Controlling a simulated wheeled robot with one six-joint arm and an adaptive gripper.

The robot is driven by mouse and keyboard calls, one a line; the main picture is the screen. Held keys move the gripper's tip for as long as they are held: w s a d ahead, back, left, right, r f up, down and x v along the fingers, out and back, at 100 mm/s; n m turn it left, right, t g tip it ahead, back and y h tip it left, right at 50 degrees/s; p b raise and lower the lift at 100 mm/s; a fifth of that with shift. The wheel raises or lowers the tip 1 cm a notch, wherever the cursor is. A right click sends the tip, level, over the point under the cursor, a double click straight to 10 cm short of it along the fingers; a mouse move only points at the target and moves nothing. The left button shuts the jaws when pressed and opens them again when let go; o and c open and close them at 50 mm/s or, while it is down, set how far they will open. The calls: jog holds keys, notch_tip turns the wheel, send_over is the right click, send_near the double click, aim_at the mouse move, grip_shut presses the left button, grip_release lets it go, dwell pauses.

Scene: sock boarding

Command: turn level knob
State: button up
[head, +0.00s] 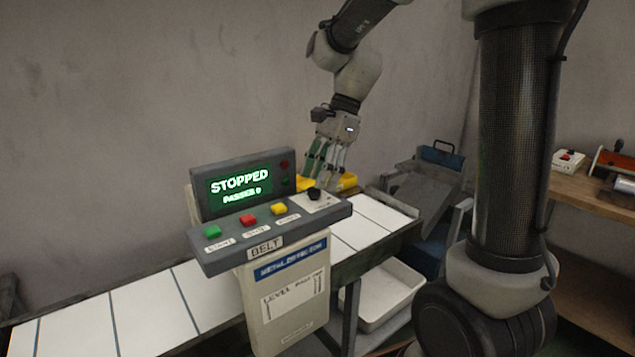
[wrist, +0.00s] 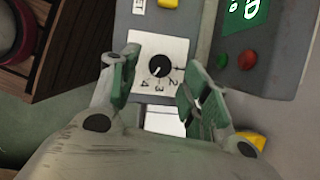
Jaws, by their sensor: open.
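In the head view the knob (head: 314,194) sits at the right end of the grey control panel (head: 226,247). My gripper (wrist: 158,85) is open and empty, with its green-padded fingers on either side of the dial plate in the wrist view. In the head view my gripper (head: 322,172) is above and behind the knob. I see no contact with the knob.
The panel has a green button (head: 212,231), a red button (head: 248,220) and a yellow button (head: 279,208). Its screen (head: 240,187) reads STOPPED. A white conveyor belt (head: 150,310) runs beneath. A white bin (head: 388,296) stands below at right.

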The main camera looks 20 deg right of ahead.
aim_at(313, 188)
jog(key=shift+x, duration=1.1)
jog(key=c, duration=1)
jog(key=shift+c, duration=0.2)
jog(key=shift+n, duration=0.3)
jog(key=n+g, duration=0.1)
jog(key=n, duration=0.1)
jog(key=n+g+h, duration=0.1)
jog(key=n, duration=0.2)
jog(key=shift+w+a, duration=0.1)
jog(key=shift+w, duration=0.05)
jog(key=n+h, duration=0.1)
jog(key=n, duration=0.2)
jog(key=n+g+h, duration=0.1)
jog(key=n, duration=0.2)
jog(key=shift+w+a+n+g, duration=0.15)
jog(key=shift+a+n+g, duration=0.05)
jog(key=shift+n+g, duration=0.1)
jog(key=n+h, duration=0.1)
jog(key=n, duration=0.3)
jog(key=n+h, duration=0.1)
jog(key=n, duration=0.1)
jog(key=shift+a+h, duration=0.25)
jog(key=shift+h, duration=0.05)
jog(key=n+h, duration=0.1)
jog(key=n, duration=0.2)
jog(key=n+h, duration=0.1)
jog(key=n, duration=0.1)
jog(key=shift+a+n+t, duration=0.15)
jog(key=shift+n+t, duration=0.25)
jog(key=shift+f, duration=0.1)
